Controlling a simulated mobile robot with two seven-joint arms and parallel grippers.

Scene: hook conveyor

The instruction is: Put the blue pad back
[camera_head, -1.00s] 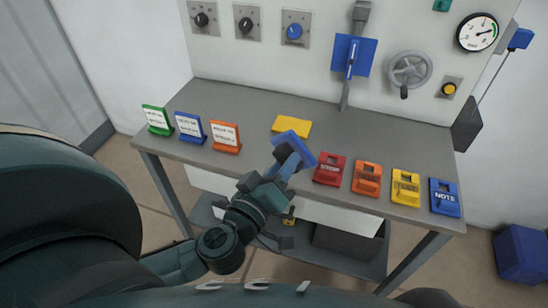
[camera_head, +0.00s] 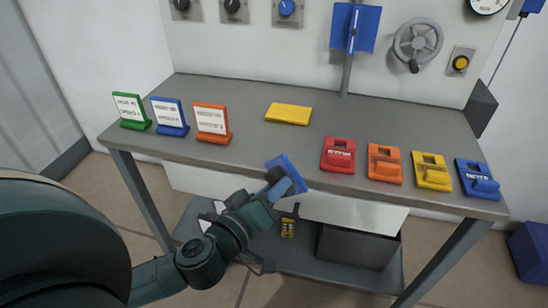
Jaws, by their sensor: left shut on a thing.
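The blue pad (camera_head: 291,172) is a flat blue piece held tilted near the front edge of the table (camera_head: 250,140). My left gripper (camera_head: 277,180) is shut on it, on the pad's near-left side. The gripper hides part of the pad. A yellow pad (camera_head: 289,114) lies flat on the table behind the held blue pad. Bare tabletop shows between the two. My right gripper is not in view.
Green (camera_head: 130,110), blue (camera_head: 169,116) and orange (camera_head: 211,122) sign stands are at the left. Red (camera_head: 338,155), orange (camera_head: 384,163), yellow (camera_head: 431,171) and blue (camera_head: 477,179) blocks line the right front. A grey bin (camera_head: 358,247) stands on the lower shelf.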

